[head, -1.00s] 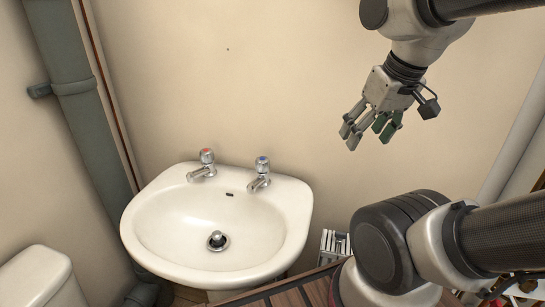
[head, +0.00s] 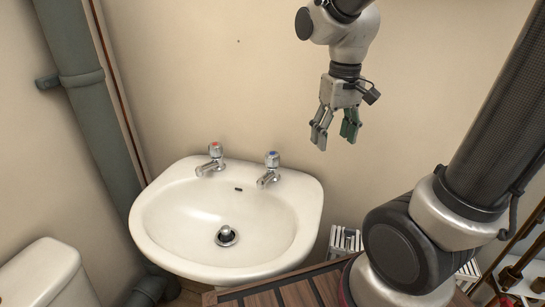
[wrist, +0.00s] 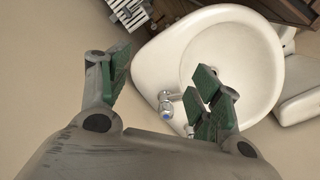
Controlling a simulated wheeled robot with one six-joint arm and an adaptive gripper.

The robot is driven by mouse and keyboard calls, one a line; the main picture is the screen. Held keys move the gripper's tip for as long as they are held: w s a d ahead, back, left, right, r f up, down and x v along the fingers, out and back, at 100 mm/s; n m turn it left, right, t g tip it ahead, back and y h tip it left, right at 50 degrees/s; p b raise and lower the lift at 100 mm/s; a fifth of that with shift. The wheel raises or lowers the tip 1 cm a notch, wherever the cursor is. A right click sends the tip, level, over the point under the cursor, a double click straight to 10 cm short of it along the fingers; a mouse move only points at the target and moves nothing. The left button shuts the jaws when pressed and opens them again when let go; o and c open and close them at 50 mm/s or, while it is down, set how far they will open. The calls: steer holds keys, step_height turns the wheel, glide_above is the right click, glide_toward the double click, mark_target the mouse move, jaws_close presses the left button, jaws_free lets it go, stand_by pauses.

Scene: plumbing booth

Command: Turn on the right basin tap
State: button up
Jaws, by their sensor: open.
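The right basin tap (head: 269,170) is chrome with a blue-marked top and stands on the back right rim of the white basin (head: 150,222). The left tap (head: 212,160) has a red-marked top. My gripper (head: 334,140) is open and empty, pointing down, above and to the right of the right tap and apart from it. In the wrist view the blue-topped tap (wrist: 167,107) shows between the open fingers of my gripper (wrist: 160,88), nearer the right-hand fingers and beyond them. The left tap is not clearly visible there.
A grey pipe (head: 85,110) runs down the wall at left. A white cistern (head: 45,275) is at lower left. A wooden slatted surface (head: 290,293) and a white slatted object (head: 345,240) are right of the basin. The air above the basin is clear.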

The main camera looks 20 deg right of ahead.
mark_target(272, 153)
steer(key=w+a+f+m, duration=0.2)
steer(key=w+a, duration=0.1)
steer(key=w, duration=0.3)
steer(key=w+a+f+m, duration=0.3)
steer(key=w, duration=0.3)
steer(key=w+a+f+m, duration=0.3)
steer(key=w, duration=0.3)
steer(key=shift+a+g, duration=0.15)
steer(key=shift+g, duration=0.15)
steer(key=shift+w+a+m, duration=0.1)
steer(key=shift+w+m, duration=0.15)
steer(key=shift+m, duration=0.65)
steer(key=shift+f, duration=0.25)
step_height(272, 153, down, 7)
steer(key=shift+f, duration=0.15)
steer(key=shift+c, duration=0.3)
steer(key=c, duration=1)
